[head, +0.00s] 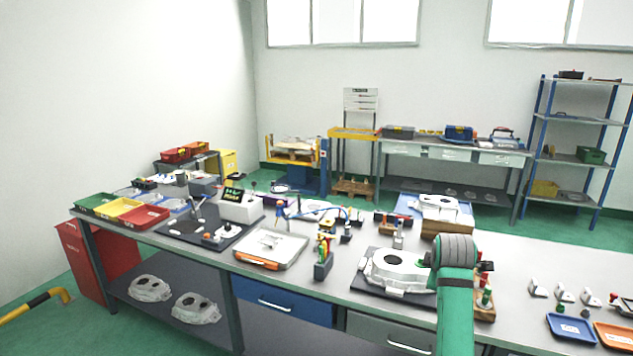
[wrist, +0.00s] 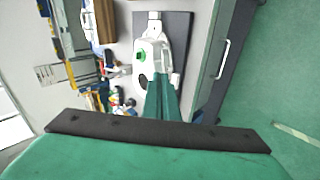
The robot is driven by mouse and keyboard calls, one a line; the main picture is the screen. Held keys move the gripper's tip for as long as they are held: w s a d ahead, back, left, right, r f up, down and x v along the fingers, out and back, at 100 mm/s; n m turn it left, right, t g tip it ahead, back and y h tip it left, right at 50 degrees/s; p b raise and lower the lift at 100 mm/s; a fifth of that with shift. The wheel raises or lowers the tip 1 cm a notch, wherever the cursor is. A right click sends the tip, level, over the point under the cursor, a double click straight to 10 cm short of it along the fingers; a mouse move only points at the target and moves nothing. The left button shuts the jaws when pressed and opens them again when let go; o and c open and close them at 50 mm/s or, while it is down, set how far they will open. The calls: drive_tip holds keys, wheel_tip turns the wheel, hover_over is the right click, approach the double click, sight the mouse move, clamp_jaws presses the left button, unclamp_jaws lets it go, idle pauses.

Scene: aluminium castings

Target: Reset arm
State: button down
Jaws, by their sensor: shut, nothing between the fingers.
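My gripper (wrist: 161,76) shows in the wrist view as two green fingers shut together, with nothing between them. The fingers point toward a pale aluminium casting (wrist: 150,52) on a dark mat (wrist: 178,30). I cannot tell how far above the casting they are. In the head view my green arm, with a grey ribbed joint, reaches up over the bench's front edge, beside the same casting (head: 396,266) on its dark mat (head: 372,291). The fingers cannot be made out there.
Blue (head: 571,328) and orange (head: 613,336) trays lie at right. Green floor is open in front.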

drive_tip(key=s+a+f+m+t+y, duration=0.1)
drive_tip(key=s+a+f+m, duration=0.1)
drive_tip(key=a+f, duration=0.7)
drive_tip(key=s+a+f+m+t+y, duration=0.15)
drive_tip(key=a+f, duration=0.35)
drive_tip(key=f, duration=0.8)
drive_tip(key=s+a+f+m+t, duration=0.1)
drive_tip(key=s+a+f+m, duration=0.1)
drive_tip(key=s+a+f, duration=0.5)
drive_tip(key=s+a+f+m, duration=0.2)
drive_tip(key=s+a+f, duration=0.3)
drive_tip(key=s, duration=0.4)
drive_tip(key=s+a+f+m+t, duration=0.1)
drive_tip(key=s+a+m, duration=0.15)
drive_tip(key=s, duration=0.85)
drive_tip(key=s+a+f+m+t, duration=0.1)
drive_tip(key=s+a, duration=0.2)
drive_tip(key=s, duration=0.8)
drive_tip(key=s+r+m, duration=0.1)
drive_tip(key=s+r, duration=0.6)
drive_tip(key=s, duration=0.2)
drive_tip(key=s+a+r+t, duration=0.1)
drive_tip(key=s+r, duration=0.5)
drive_tip(key=s, duration=0.4)
drive_tip(key=shift+r+m, duration=0.35)
drive_tip(key=shift+m, duration=0.05)
